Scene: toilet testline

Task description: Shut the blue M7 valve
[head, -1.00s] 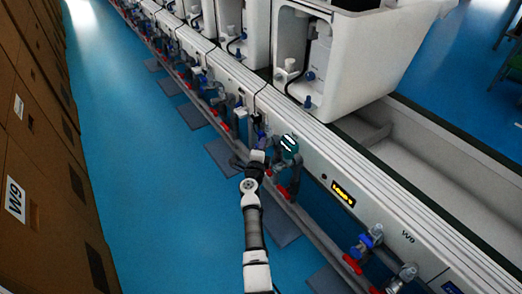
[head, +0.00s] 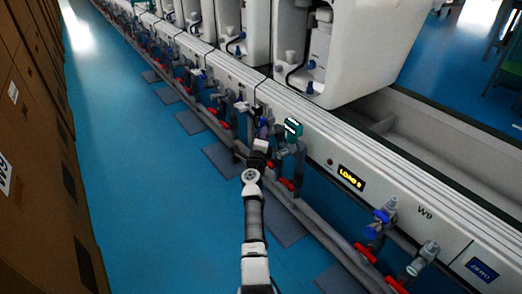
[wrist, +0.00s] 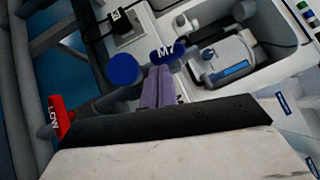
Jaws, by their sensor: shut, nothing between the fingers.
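The blue M7 valve handle (wrist: 166,53) shows in the wrist view just beyond my fingertips, its white "M7" lettering facing the camera. A round blue part (wrist: 124,69) sits to its left; I cannot tell whether both belong to one valve. My gripper (wrist: 161,72) has purple fingers, shut and empty, with the tips close to the M7 handle. Whether they touch it is unclear. In the head view my gripper (head: 264,124) reaches to the pipework under the white bench, and the M7 handle cannot be made out there.
A red "LOW" lever (wrist: 58,115) is left of my gripper in the wrist view. In the head view a teal meter (head: 292,129) stands just right of my gripper. Blue-handled valves (head: 381,217) and red levers line the bench. Blue floor (head: 140,190) is clear on the left.

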